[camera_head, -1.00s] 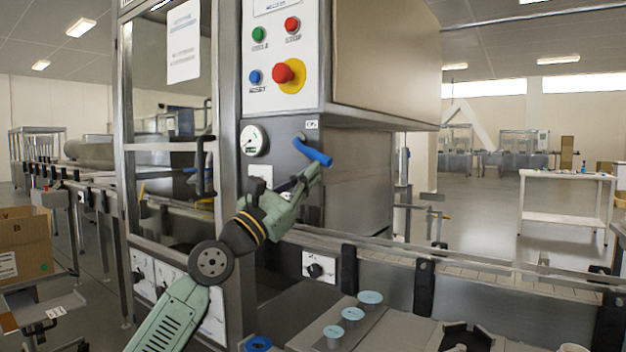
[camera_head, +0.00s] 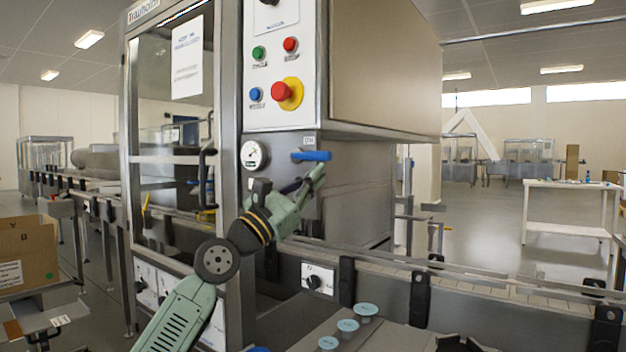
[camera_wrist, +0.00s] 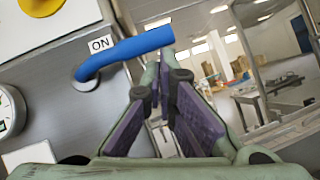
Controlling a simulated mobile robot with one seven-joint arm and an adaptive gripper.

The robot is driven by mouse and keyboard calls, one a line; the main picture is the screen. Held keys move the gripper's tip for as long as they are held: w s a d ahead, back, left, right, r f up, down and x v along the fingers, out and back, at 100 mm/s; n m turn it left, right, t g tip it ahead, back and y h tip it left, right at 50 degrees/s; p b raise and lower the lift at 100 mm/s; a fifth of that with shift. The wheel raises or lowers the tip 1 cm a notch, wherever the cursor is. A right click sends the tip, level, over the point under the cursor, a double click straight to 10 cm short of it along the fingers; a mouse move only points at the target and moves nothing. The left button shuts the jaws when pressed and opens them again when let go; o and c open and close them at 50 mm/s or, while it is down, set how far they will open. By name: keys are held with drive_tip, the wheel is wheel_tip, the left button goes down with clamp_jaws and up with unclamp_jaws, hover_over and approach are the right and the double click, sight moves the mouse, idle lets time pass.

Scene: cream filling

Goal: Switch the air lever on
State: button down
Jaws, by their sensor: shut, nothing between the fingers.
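The blue air lever (camera_head: 312,156) sticks out level to the right from the side of the machine cabinet. In the wrist view the lever (camera_wrist: 125,50) bends from its round mount, with its free end just beyond my fingertips. A white "ON" label (camera_wrist: 100,43) is beside the lever; it shows small above it in the head view (camera_head: 308,141). My gripper (camera_head: 318,170) is shut and empty, just below the lever's free end. The wrist view shows the fingers (camera_wrist: 165,68) close together at the tips. I cannot tell whether they touch the lever.
A pressure gauge (camera_head: 254,155) is left of the lever. Above are push buttons and a red emergency stop (camera_head: 286,94) on yellow. The conveyor rail (camera_head: 450,290) runs below. A door handle (camera_head: 206,175) stands at left. The space right of the lever is open.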

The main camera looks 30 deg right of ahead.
drive_tip(key=shift+f, duration=0.15)
drive_tip(key=s+a+f+b, duration=0.3)
drive_tip(key=a+f+b, duration=0.2)
drive_tip(key=a+f, duration=0.3)
drive_tip(key=shift+s+a+f, duration=0.25)
drive_tip(key=shift+s+f, duration=0.05)
drive_tip(key=shift+f, duration=0.3)
